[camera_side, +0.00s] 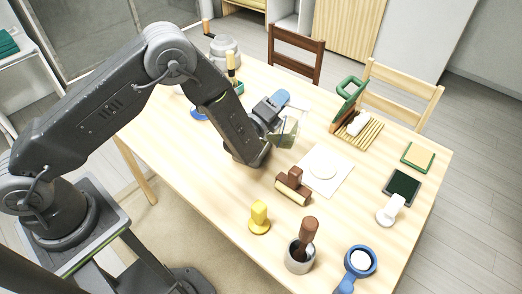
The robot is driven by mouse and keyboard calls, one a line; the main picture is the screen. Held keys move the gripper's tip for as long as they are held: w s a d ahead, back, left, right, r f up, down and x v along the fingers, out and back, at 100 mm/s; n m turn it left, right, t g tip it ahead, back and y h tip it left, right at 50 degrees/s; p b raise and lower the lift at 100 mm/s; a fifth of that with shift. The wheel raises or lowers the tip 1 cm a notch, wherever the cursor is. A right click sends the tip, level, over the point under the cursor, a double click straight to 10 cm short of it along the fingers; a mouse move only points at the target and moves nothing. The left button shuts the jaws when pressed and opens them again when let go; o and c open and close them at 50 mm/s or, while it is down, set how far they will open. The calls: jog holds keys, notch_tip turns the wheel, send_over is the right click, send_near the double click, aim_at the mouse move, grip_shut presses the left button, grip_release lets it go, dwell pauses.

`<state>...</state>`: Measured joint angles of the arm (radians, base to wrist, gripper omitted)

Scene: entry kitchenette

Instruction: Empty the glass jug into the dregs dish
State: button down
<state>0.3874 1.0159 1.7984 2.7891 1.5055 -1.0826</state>
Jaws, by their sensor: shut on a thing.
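My gripper (272,112) is shut on the glass jug (286,134), a small clear vessel with a faint yellow-green tint low in it. The jug is held above the table, left of the white sheet, and looks tilted. My gripper hides part of it, so I cannot tell how much is inside. No dish is clearly marked as the dregs dish. A pale round shape (322,166) lies on the white square sheet (338,181), just right of and below the jug; it could be a shallow dish.
Near the jug stand a brown block-like tool (294,186), a slatted wooden rack (359,132) and a yellow knobbed piece (259,216). A grey mortar with brown pestle (300,256) and a blue handled pan (360,261) are at the front. Bare table lies left of the yellow piece.

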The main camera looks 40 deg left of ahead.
jog(key=shift+s+a+r+n, duration=0.15)
jog(key=shift+a+n, duration=0.15)
jog(key=shift+s+a, duration=0.1)
jog(key=shift+a, duration=0.05)
dwell(1.0)
jog(key=shift+s+a+r+n+t+y, duration=0.15)
jog(key=shift+s+a+n+t+y, duration=0.25)
jog(key=shift+a+n, duration=0.2)
jog(key=shift+s+a+n, duration=0.1)
jog(key=shift+a+n, duration=0.1)
jog(key=shift+n, duration=0.1)
dwell(0.8)
jog(key=shift+s+a+r+n+t, duration=0.1)
jog(key=shift+s+a+n+t, duration=0.2)
jog(key=shift+a+n, duration=0.2)
dwell(0.8)
jog(key=shift+a+y, duration=0.15)
jog(key=shift+y, duration=0.25)
jog(key=shift+s+a+n+t, duration=0.3)
jog(key=shift+s+a+n, duration=0.1)
jog(key=shift+a+n, duration=0.25)
jog(key=shift+s+n+y, duration=0.1)
jog(key=shift+n+y, duration=0.15)
jog(key=shift+y, duration=0.15)
dwell(0.4)
